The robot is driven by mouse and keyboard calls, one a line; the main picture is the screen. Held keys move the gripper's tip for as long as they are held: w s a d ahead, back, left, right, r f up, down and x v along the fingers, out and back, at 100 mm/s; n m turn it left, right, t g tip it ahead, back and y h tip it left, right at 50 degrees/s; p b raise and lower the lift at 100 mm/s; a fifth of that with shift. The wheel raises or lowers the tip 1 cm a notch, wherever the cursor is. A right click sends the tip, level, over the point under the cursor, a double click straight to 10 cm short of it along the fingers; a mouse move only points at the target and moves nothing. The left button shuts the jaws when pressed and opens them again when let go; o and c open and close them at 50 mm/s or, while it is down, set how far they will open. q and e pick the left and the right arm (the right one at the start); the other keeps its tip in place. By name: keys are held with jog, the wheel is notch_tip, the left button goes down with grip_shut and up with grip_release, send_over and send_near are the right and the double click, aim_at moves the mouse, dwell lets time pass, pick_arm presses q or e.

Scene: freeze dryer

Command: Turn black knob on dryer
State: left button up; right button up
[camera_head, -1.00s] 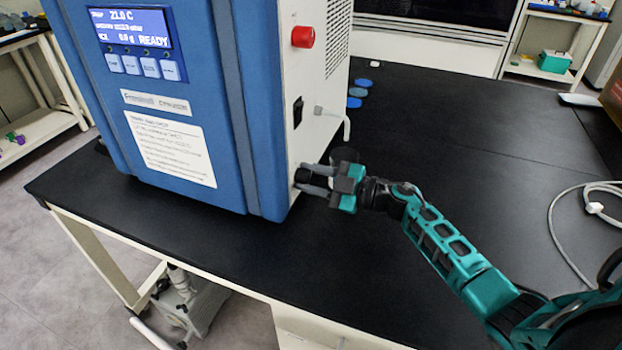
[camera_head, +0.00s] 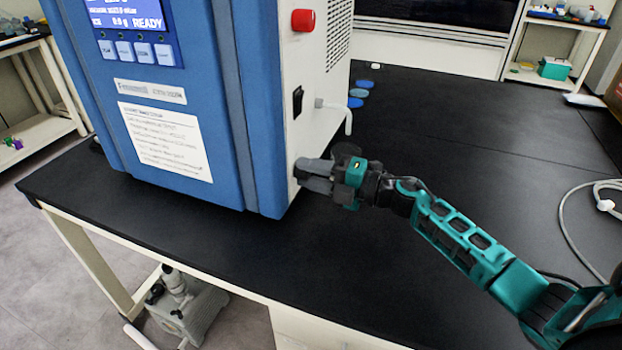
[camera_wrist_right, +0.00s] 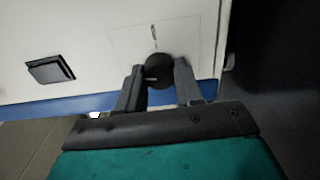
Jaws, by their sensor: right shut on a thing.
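The blue and white dryer (camera_head: 262,150) stands on the black bench, with its display reading READY. Its black knob (camera_wrist_right: 158,66) is round and low on the white side panel in the right wrist view, under a small printed mark. My right gripper (camera_head: 301,172) is at the lower side of the dryer in the head view, shut on the black knob, with one finger on each side of it. The gripper hides the knob in the head view. My left gripper is not in view.
A red button (camera_head: 302,20) and a black switch (camera_head: 298,101) are higher on the same panel. A white spout (camera_head: 335,108) sticks out beside the switch. Blue discs (camera_head: 360,93) lie behind. A white cable (camera_head: 565,215) lies at right. The bench (camera_head: 450,130) between is mostly clear.

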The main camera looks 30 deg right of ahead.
jog(key=shift+f+n+b, duration=0.15)
jog(key=shift+n+b, duration=0.25)
jog(key=shift+n, duration=0.5)
jog(key=o, duration=1)
jog(key=shift+o, duration=0.2)
jog(key=v, duration=1.3)
jog(key=shift+b, duration=0.3)
jog(key=shift+a, duration=0.15)
